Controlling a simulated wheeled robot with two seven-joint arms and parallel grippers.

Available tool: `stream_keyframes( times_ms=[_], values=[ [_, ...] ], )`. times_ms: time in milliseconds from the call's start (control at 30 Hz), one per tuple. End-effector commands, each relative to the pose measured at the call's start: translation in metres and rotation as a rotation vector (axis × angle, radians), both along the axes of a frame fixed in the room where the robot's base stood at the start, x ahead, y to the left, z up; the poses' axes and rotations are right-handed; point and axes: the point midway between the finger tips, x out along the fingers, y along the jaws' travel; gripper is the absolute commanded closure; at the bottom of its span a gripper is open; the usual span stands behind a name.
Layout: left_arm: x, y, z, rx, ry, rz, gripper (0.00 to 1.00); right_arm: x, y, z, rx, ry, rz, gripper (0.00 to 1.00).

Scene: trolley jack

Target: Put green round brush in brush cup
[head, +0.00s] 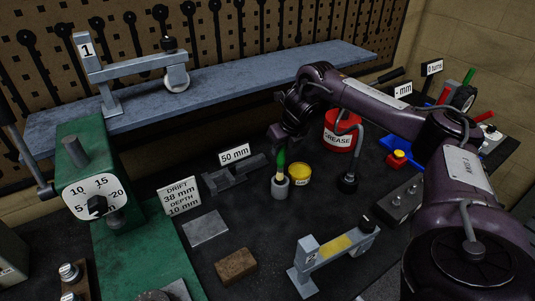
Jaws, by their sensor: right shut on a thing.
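The green round brush (281,159) stands upright, its green end up. Its pale lower part meets the mouth of a small grey cup (280,190), the brush cup, on the dark bench. The brush tip is hidden, so I cannot tell how deep it sits. My right gripper (281,143) comes from above and is shut on the upper end of the green brush, directly over the cup. The fingers are dark and small here. My left gripper is not in view.
A yellow tin (299,174) stands close right of the cup, with a red grease can (341,131) behind it. A brown block (236,266) and a grey stand (331,254) are in front. Bare bench lies between them.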

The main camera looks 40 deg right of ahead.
Motion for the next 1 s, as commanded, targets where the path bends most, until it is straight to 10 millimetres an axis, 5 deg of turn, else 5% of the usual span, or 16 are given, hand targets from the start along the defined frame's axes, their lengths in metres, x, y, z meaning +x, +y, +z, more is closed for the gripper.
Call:
stream_keyframes(
  times_ms=[400,733,1000],
  values=[
    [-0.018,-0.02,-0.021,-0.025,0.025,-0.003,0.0,0.001,-0.01,-0.021,-0.021,-0.001,0.0,1.0],
    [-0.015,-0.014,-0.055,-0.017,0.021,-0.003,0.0,0.001,-0.01,-0.059,-0.02,0.0,0.0,1.0],
    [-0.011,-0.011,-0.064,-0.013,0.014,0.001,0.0,0.001,-0.01,-0.069,-0.019,-0.002,-0.001,1.0]
  ],
)
